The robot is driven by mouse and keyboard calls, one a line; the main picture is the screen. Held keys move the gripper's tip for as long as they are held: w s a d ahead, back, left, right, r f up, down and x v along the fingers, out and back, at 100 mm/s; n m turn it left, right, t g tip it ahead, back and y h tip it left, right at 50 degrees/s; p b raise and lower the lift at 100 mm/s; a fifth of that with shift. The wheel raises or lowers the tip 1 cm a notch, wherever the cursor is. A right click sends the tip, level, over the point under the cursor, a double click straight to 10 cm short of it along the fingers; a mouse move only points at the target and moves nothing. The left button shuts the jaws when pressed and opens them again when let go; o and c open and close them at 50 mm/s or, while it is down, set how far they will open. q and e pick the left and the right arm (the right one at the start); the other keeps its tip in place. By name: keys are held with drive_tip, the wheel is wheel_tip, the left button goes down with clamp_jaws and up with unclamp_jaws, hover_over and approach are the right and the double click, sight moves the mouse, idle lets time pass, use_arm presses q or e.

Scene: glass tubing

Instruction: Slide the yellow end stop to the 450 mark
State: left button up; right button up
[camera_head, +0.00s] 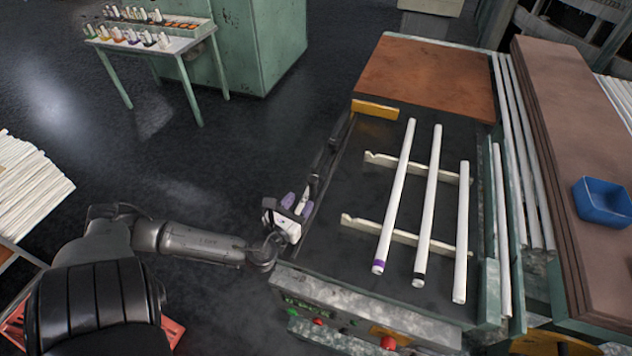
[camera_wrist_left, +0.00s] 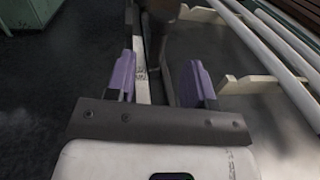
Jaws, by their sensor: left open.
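A yellow block (camera_head: 375,109), which looks like the end stop, sits at the far left of the dark bench top, against the front edge of a brown board. My left gripper (camera_head: 297,205) is open at the bench's left edge, well nearer than the yellow block. In the left wrist view the purple fingers of the gripper (camera_wrist_left: 161,80) stand apart on either side of a pale strip (camera_wrist_left: 140,75) and a dark rail. Nothing is visibly held. I cannot read any 450 mark. My right gripper is not in view.
Several white tubes (camera_head: 431,190) lie across two notched supports (camera_head: 385,233) on the bench. The brown board (camera_head: 425,75) covers its far end. Buttons line the front panel (camera_head: 350,318). A blue bin (camera_head: 602,203) stands on brown boards at right.

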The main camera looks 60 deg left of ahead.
sight(311, 188)
use_arm(q)
drive_tip(key=b+x, duration=0.1)
drive_tip(key=x, duration=0.8)
drive_tip(key=shift+w+a, duration=0.15)
drive_tip(key=shift+w, duration=0.05)
drive_tip(key=shift+c, duration=0.2)
clamp_jaws()
